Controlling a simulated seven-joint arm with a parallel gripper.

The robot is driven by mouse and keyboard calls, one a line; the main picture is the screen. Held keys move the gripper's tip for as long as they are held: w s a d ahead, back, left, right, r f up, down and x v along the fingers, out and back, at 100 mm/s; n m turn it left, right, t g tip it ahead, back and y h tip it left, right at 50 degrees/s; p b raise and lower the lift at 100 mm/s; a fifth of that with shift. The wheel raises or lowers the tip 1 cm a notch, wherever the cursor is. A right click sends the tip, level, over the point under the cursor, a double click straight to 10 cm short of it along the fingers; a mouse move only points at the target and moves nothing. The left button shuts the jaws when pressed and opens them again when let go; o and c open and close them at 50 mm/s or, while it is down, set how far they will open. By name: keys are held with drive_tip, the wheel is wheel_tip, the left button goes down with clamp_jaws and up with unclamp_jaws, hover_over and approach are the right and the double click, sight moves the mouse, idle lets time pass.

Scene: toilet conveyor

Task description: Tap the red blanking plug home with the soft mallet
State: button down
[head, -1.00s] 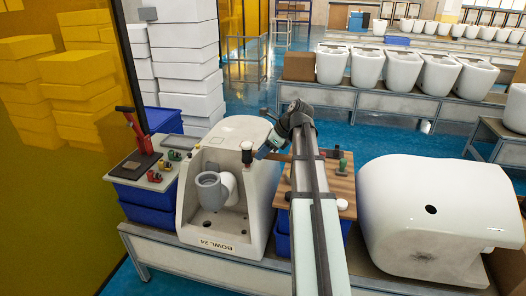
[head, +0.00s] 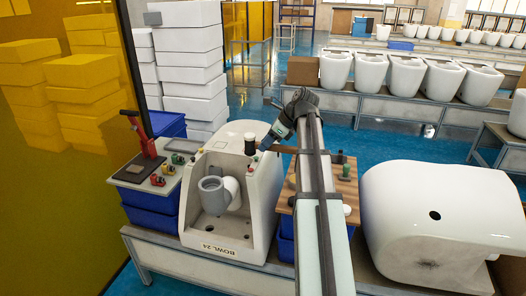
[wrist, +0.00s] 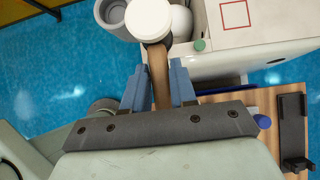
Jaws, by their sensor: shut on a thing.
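My gripper (wrist: 158,85) is shut on the wooden handle (wrist: 160,75) of the soft mallet. The mallet head (wrist: 149,20), white-faced with a dark body, is at the top of the wrist view. In the head view the mallet head (head: 250,144) shows dark with a pale top, above the rear ledge of the white bowl (head: 268,195) marked BOWL 24. Contact cannot be told. In the wrist view the mallet head may hide the plug. A green cap (wrist: 200,45) sits beside it.
A grey pipe elbow (head: 212,192) sits in the bowl's recess. A grey tray with coloured pieces and a red-handled tool (head: 142,140) stands left. A wooden board (head: 345,188) lies right, beside another white bowl (head: 425,215). My arm crosses the middle.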

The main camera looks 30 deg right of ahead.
wheel_tip(320, 180, up, 2)
drive_tip(key=shift+r, duration=0.15)
idle(0.3)
drive_tip(key=shift+f, duration=1.35)
drive_tip(key=shift+f, duration=0.2)
wheel_tip(320, 180, down, 6)
drive_tip(key=shift+r, duration=2.55)
